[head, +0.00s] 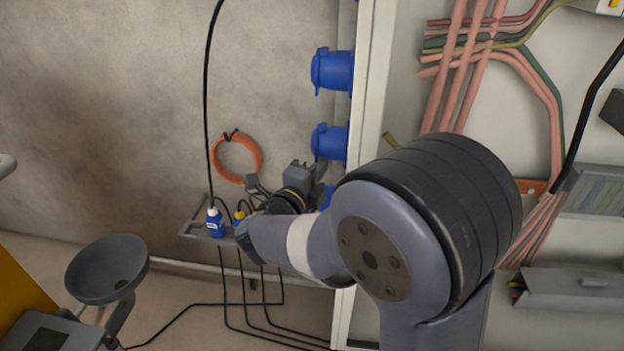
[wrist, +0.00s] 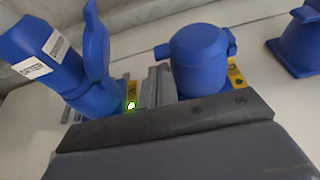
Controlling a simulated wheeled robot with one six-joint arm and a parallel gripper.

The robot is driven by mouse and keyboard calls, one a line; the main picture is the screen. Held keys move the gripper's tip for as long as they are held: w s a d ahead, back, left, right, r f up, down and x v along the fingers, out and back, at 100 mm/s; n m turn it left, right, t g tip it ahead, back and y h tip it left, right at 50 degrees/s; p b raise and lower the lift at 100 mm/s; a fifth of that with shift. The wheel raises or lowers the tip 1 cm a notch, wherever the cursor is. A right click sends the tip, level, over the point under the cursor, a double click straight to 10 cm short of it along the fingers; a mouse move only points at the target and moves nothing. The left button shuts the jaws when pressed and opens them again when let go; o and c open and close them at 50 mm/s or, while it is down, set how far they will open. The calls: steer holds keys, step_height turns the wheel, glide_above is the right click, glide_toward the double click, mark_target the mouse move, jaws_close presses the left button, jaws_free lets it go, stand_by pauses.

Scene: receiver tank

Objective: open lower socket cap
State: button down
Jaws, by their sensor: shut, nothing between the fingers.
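Blue sockets sit in a column on the cabinet's side in the head view: the top one (head: 332,70) and the middle one (head: 330,141) have their caps down. The lower socket (head: 327,196) is mostly hidden behind my arm. My gripper (head: 312,172) is shut and empty, just left of the column between the middle and lower sockets. In the wrist view its fingertips (wrist: 157,88) lie between a capped blue socket (wrist: 200,60) and a labelled blue body (wrist: 45,65) at left. A blue flap (wrist: 96,45), seemingly a raised cap, stands beside that body. I cannot tell whether they touch.
A tray (head: 190,232) on the wall holds a blue plug (head: 214,222) and a yellow one (head: 239,217) with hanging black cables. An orange coil (head: 238,157) hangs above. The cabinet edge (head: 365,80) is close on the right. Another blue socket (wrist: 298,42) is at far right.

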steer(key=shift+w+a+m+b, duration=0.15)
steer(key=shift+a+m+b, duration=0.25)
steer(key=shift+m, duration=0.2)
stand_by(0.4)
steer(key=w+a+r+m+g+y+b, duration=0.1)
steer(key=a+r+m+y, duration=0.4)
steer(key=m, duration=0.6)
steer(key=shift+w+a+r+g+b, duration=0.25)
steer(key=shift+a+r+g+b, duration=0.15)
steer(key=shift+a, duration=0.8)
